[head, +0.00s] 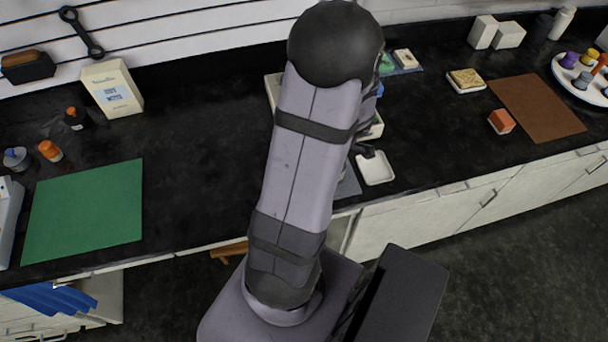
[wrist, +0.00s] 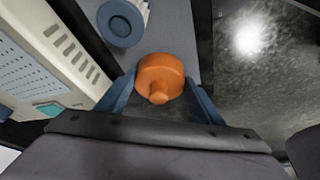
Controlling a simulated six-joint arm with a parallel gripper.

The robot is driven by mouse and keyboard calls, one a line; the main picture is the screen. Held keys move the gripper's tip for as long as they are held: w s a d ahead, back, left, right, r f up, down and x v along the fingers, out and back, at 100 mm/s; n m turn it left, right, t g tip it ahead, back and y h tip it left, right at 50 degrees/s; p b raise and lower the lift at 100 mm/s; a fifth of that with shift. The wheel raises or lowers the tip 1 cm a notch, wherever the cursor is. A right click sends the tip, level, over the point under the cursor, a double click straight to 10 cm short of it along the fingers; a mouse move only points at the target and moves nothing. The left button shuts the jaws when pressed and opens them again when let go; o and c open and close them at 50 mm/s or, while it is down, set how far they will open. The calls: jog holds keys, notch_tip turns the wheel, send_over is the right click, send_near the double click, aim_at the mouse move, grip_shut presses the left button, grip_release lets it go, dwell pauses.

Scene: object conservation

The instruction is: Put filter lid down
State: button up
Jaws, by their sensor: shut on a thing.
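In the wrist view an orange round piece with a small knob, which looks like the filter lid (wrist: 161,73), sits between the two blue fingers of my gripper (wrist: 160,82). The gripper is shut on it. Just beyond it, up and to the left, is a pale ribbed cylinder with a blue ring-shaped end (wrist: 121,22), apart from the lid. A grey strip of surface (wrist: 178,22) lies behind both. In the head view my arm hides the lid and most of the gripper.
A beige vented housing (wrist: 55,58) is close on the left in the wrist view. In the head view a white dish (head: 376,169) lies right of my arm. A green mat (head: 85,212) and brown mat (head: 540,108) lie on the dark counter (head: 200,130), with clear room left of my arm.

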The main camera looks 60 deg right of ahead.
jog(key=shift+f+b, duration=0.2)
jog(key=shift+b, duration=0.1)
jog(key=o, duration=1)
jog(key=shift+r, duration=0.1)
jog(key=shift+r+p, duration=0.1)
jog(key=shift+p, duration=0.2)
jog(key=shift+r, duration=0.15)
jog(key=shift+s+d+r, duration=0.15)
jog(key=shift+d+r, duration=0.05)
jog(key=shift+r, duration=0.1)
jog(key=b+v, duration=0.2)
jog(key=v, duration=0.9)
jog(key=shift+r, duration=0.1)
